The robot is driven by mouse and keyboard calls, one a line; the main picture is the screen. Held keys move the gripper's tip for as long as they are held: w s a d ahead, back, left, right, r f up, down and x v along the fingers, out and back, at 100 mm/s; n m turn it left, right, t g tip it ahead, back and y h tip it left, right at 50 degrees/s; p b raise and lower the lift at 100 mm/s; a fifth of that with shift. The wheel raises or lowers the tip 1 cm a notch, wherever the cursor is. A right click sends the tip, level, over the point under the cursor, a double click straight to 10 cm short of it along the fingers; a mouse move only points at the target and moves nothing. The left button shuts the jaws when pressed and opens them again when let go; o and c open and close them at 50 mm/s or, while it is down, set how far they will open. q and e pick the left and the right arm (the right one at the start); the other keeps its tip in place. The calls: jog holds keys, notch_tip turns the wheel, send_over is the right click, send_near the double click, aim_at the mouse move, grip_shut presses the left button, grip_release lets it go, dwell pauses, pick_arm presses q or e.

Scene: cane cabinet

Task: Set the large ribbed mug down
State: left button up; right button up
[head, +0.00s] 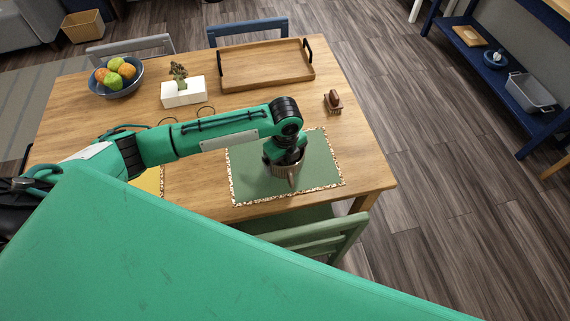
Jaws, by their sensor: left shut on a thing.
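The large ribbed mug (284,171) is a grey-brown cup at the middle of the green placemat (246,186), which has a speckled border. My left gripper (285,158) reaches down over the mug from above and is shut on it. The gripper hides most of the mug's rim. The mug looks upright, with its handle toward the near side. I cannot tell whether its base touches the mat. My right gripper is not in view.
The wooden table (352,150) also holds a wooden tray (265,85), a fruit bowl (127,88), a white planter (183,97), a brown brush-like object (333,103) and a yellow placemat (150,181). A green chair (318,236) stands at the near edge. Bare tabletop lies right of the green mat.

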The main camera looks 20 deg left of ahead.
pick_arm(q)
jog(key=shift+f, duration=1.4)
jog(key=o, duration=0.9)
jog(key=shift+f, duration=0.15)
notch_tip(320, 180, up, 12)
jog(key=shift+r+b, duration=0.2)
jog(key=shift+b, duration=0.5)
